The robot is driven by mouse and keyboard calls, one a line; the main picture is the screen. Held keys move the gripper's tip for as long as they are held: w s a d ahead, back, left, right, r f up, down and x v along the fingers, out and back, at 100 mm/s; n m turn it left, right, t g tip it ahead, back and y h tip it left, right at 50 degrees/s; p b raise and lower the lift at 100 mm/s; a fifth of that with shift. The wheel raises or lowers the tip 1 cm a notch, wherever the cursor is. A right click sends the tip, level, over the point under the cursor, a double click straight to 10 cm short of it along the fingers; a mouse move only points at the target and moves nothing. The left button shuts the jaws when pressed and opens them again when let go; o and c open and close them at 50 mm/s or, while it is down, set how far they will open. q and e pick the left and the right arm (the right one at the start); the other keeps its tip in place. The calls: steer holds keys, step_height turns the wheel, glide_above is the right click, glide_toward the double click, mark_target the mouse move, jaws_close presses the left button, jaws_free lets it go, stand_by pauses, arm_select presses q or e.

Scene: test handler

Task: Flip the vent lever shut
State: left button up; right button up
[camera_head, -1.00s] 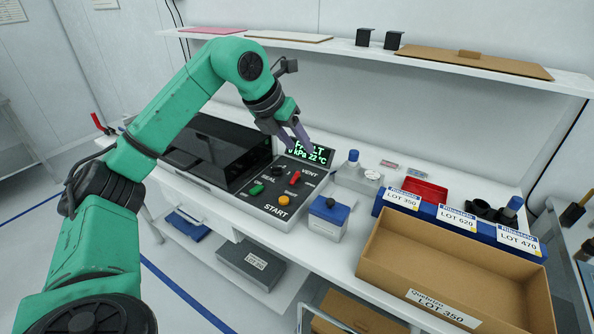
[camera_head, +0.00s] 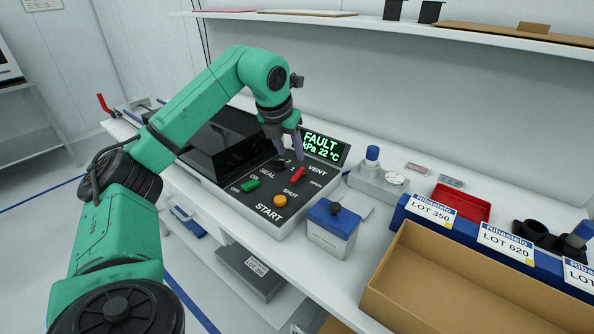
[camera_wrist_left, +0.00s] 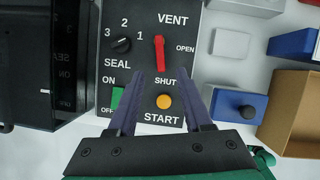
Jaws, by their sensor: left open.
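The red vent lever (camera_head: 297,174) stands on the dark control panel (camera_head: 265,212), between the VENT and SHUT labels, with OPEN printed to its right. In the left wrist view the lever (camera_wrist_left: 159,53) lies nearly in line between VENT and SHUT; which end is its handle is hard to tell. My left gripper (camera_head: 290,156) is open and empty above the panel, close to the lever. In the wrist view its fingers (camera_wrist_left: 163,75) are spread either side of the SHUT label, with the lever just ahead of the gap. My right gripper is not in view.
A black seal knob (camera_head: 280,163), a green switch (camera_head: 250,186) and an orange start button (camera_head: 280,201) share the panel. A blue-lidded box (camera_head: 333,225) stands to the right, near a cardboard box (camera_head: 440,290).

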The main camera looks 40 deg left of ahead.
mark_target(296, 173)
arm_select(q)
steer(key=x, duration=0.8)
steer(key=shift+w+f, duration=0.2)
steer(key=shift+f, duration=0.15)
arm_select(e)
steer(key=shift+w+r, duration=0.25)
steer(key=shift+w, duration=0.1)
arm_select(q)
jaws_close()
steer(key=shift+s+a+m+h+p, duration=0.1)
steer(key=shift+a+m+h+p, duration=0.15)
steer(key=shift+m, duration=0.4)
steer(key=shift+a+m+h+p, duration=0.15)
steer(key=shift+m+h+p, duration=0.15)
steer(key=shift+m, duration=0.35)
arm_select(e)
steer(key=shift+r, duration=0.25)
arm_select(q)
jaws_free()
